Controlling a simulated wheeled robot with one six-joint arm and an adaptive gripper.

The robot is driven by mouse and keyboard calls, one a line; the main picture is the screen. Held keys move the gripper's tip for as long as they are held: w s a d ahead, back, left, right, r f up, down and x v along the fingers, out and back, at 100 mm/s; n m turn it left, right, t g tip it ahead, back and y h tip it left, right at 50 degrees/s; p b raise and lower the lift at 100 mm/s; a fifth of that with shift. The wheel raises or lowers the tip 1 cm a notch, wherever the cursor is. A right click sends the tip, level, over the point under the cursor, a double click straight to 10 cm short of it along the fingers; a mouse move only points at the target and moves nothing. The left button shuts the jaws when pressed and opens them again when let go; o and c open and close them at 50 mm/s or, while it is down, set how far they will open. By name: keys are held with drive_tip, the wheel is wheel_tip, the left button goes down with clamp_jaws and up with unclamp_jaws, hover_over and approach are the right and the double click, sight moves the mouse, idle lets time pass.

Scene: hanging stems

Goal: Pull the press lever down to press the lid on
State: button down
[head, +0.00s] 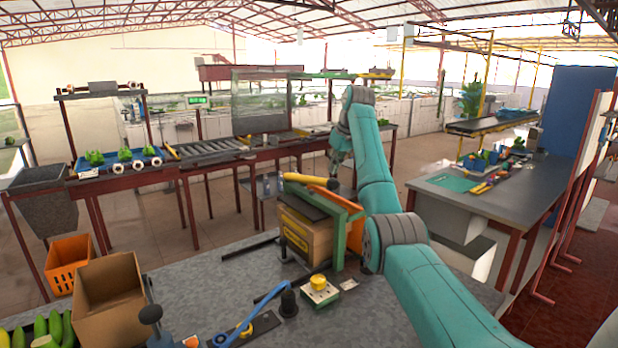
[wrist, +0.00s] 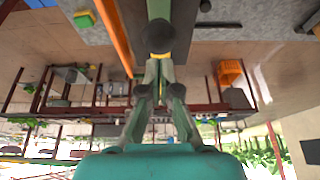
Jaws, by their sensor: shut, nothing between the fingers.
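The press has a green frame (head: 341,238) and stands on the grey bench. A cardboard box (head: 306,234) with a yellow label sits in it, under a dark flat piece (head: 303,204) that may be the lid or press plate. A yellow-orange lever (head: 306,180) with a dark end lies across the top, nearly level. My gripper (head: 337,168) is shut and empty just above the lever's right part; I cannot tell whether it touches. In the wrist view the shut fingertips (wrist: 160,62) are beside a dark round knob (wrist: 158,35), with an orange bar (wrist: 113,40) to the left.
An open cardboard box (head: 108,297), a blue-handled tool (head: 246,318) and a yellow button box (head: 319,291) are on the bench. An orange crate (head: 70,264) stands on the floor. A roller conveyor (head: 205,152) is behind, and a grey side table (head: 525,190) is at right.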

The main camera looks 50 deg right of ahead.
sight(333, 178)
drive_tip(key=shift+f, duration=4.05)
idle(3.9)
